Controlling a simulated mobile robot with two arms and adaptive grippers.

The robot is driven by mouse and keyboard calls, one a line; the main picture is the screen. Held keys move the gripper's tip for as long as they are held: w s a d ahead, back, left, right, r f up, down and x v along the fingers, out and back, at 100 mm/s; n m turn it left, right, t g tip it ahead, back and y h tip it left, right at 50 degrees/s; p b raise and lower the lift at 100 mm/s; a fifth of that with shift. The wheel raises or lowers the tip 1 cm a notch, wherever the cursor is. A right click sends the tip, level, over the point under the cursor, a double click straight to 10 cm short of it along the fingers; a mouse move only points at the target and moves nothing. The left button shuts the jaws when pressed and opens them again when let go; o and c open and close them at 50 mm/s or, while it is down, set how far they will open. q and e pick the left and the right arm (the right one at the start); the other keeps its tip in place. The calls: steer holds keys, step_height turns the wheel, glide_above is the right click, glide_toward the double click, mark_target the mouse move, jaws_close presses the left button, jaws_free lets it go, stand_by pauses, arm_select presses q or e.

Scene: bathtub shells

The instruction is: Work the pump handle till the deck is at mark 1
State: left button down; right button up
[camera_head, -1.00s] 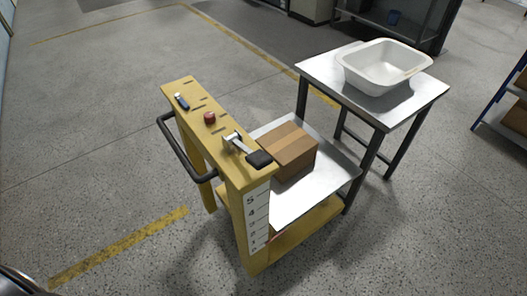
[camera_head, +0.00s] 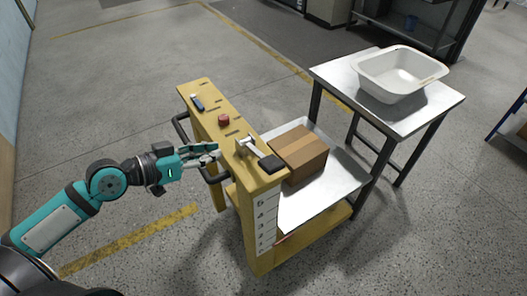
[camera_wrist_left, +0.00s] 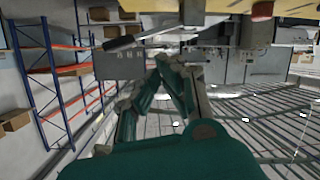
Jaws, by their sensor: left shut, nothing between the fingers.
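The yellow lift cart (camera_head: 240,135) stands upright in the middle of the head view. The pump handle, a silver lever with a black pad (camera_head: 271,163), is on top of its near end. The metal deck (camera_head: 325,192) carries a cardboard box (camera_head: 300,155). A white numbered scale (camera_head: 266,222) runs down the post; which mark the deck is at is too small to tell. My left gripper (camera_head: 216,150) is shut and empty, beside the cart's top, left of the handle and apart from it. Its fingers (camera_wrist_left: 172,65) meet in the left wrist view. My right gripper is not in view.
A metal table (camera_head: 345,78) with a white tub (camera_head: 398,75) stands behind the deck. Floor at left is clear.

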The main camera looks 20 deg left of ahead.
arm_select(q)
steer(key=s+d+r+m+h, duration=0.1)
steer(key=s+d+r+h, duration=0.1)
steer(key=r, duration=0.3)
steer(key=shift+d+r+g, duration=0.2)
steer(key=shift+d+g, duration=0.2)
steer(key=shift+d, duration=0.45)
steer(key=shift+w, duration=0.1)
steer(key=p, duration=0.5)
glide_above(264, 164)
steer(key=a, duration=0.2)
steer(key=f, duration=0.2)
steer(key=d+f, duration=0.1)
steer(key=f, duration=0.2)
steer(key=shift+w+d+p, duration=0.2)
steer(key=shift+d+p, duration=0.2)
steer(key=shift+s+f, duration=0.2)
steer(key=shift+f, duration=0.4)
